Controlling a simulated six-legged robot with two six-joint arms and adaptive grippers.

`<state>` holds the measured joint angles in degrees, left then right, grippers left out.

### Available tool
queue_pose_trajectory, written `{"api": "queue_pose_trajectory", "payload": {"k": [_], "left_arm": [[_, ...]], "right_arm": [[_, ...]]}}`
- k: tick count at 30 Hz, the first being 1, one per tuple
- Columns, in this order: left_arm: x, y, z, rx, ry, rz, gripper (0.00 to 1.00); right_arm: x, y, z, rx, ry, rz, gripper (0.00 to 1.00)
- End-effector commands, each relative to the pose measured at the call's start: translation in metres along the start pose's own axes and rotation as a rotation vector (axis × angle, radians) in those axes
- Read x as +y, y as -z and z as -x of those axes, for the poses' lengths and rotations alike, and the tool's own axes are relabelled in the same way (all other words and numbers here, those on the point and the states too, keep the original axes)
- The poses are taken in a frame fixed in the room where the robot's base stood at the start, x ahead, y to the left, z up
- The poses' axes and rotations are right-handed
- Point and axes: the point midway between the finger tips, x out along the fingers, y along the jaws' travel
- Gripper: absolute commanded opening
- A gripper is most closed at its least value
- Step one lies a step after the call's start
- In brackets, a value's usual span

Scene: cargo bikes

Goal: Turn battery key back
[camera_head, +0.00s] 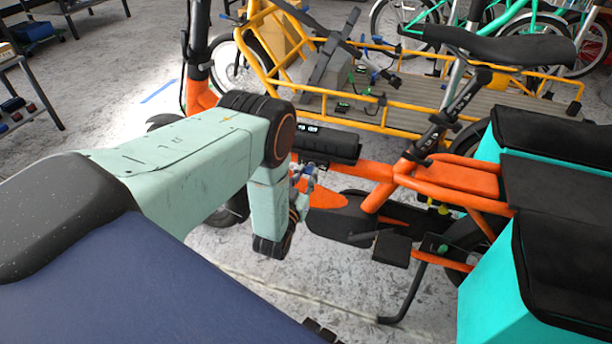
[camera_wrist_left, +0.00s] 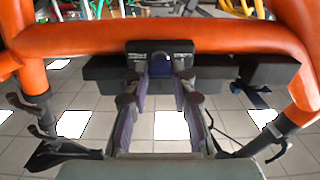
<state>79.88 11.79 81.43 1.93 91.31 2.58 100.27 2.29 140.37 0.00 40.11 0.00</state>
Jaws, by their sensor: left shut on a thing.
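The orange cargo bike (camera_head: 385,180) stands in front of me, and its orange tube (camera_wrist_left: 80,40) crosses the wrist view. Below the tube in that view is a long black battery case (camera_wrist_left: 108,72) with a black lock block (camera_wrist_left: 178,46) at its middle. A small blue key (camera_wrist_left: 160,68) sits at the lock block. My left gripper (camera_wrist_left: 160,82) reaches up to it, its two fingers closing in on the key, so the key's shaft and exact angle are partly hidden. In the head view the left gripper (camera_head: 304,180) is at the bike frame, mostly behind my arm.
Teal panniers (camera_head: 490,285) flank the rear at right. A yellow cargo bike (camera_head: 380,118) stands behind.

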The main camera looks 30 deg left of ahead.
Motion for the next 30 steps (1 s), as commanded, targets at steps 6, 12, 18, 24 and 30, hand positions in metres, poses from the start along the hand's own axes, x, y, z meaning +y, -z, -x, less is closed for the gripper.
{"api": "queue_pose_trajectory", "payload": {"k": [6, 12, 18, 24, 30], "left_arm": [[-0.0001, -0.0008, 0.0005, -0.002, -0.001, 0.071, 0.00], [-0.0006, -0.0010, 0.0006, -0.003, 0.000, 0.216, 0.00], [-0.0013, -0.0014, 0.0007, -0.003, 0.000, 0.405, 0.00], [-0.0019, -0.0019, 0.0008, -0.003, 0.000, 0.595, 0.00], [-0.0024, -0.0027, 0.0010, -0.004, 0.001, 0.785, 0.00]], "right_arm": [[0.0000, 0.0000, 0.0000, 0.000, 0.000, 0.000, 0.00], [0.0000, 0.0000, -0.0002, 0.000, 0.000, 0.000, 0.00], [0.0000, 0.0000, -0.0009, 0.000, 0.000, 0.000, 0.00], [0.0000, 0.0000, -0.0021, 0.000, 0.000, 0.000, 0.00], [0.0000, 0.0000, -0.0037, 0.000, 0.000, 0.000, 0.00]]}}
